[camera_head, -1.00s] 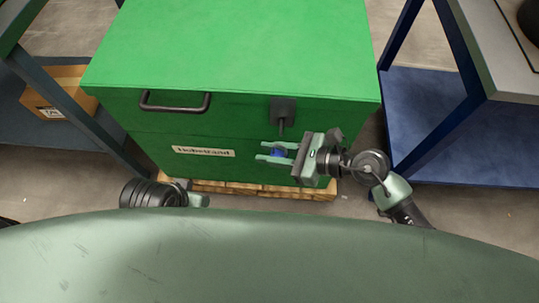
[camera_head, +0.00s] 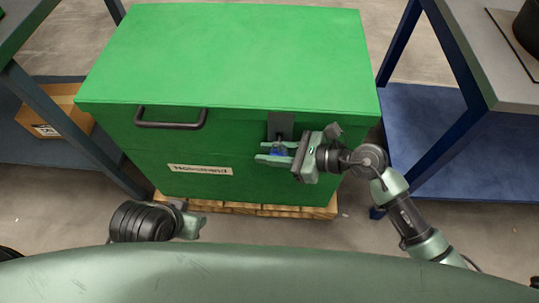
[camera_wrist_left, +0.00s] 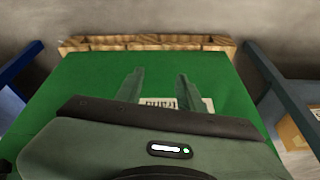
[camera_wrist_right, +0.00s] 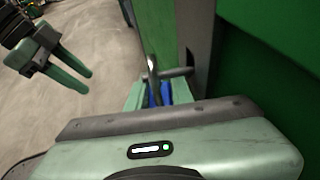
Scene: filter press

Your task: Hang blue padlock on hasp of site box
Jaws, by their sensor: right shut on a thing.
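The green site box (camera_head: 230,60) stands ahead, with a dark hasp (camera_head: 281,124) on its front face, right of centre. My right gripper (camera_head: 276,153) is shut on the blue padlock (camera_head: 280,149), just below the hasp plate. In the right wrist view the padlock's blue body (camera_wrist_right: 160,94) sits between the fingers. Its grey shackle points up and overlaps the hasp's protruding bar (camera_wrist_right: 177,73); I cannot tell whether it is threaded through. My left gripper (camera_head: 196,227) is low at the left; the left wrist view shows its fingers (camera_wrist_left: 159,78) apart and empty, facing the box.
A black handle (camera_head: 170,124) and a white name label (camera_head: 200,169) are on the box front. The box stands on a wooden pallet (camera_head: 235,208). A blue-framed table (camera_head: 440,130) is at the right; a shelf with a cardboard box (camera_head: 60,108) is at the left.

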